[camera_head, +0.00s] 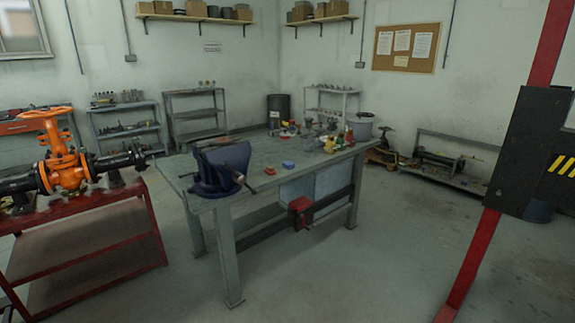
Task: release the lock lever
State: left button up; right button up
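An orange gate valve (64,160) with a round handwheel (46,114) on top stands at the left. It sits in line with a dark pipe (115,162) on a red metal table (95,212). The handwheel is at the top of the upright stem. I cannot make out a lock lever on the valve at this size. Neither of my grippers is in view.
A grey workbench (262,170) with a blue vise (222,166) and small items stands in the middle. A red post (547,50) with a black box (530,150) rises at the right. Shelves line the back walls. The front floor (370,270) is clear.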

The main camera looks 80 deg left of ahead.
aim_at(196, 172)
jog(key=u, duration=3.5)
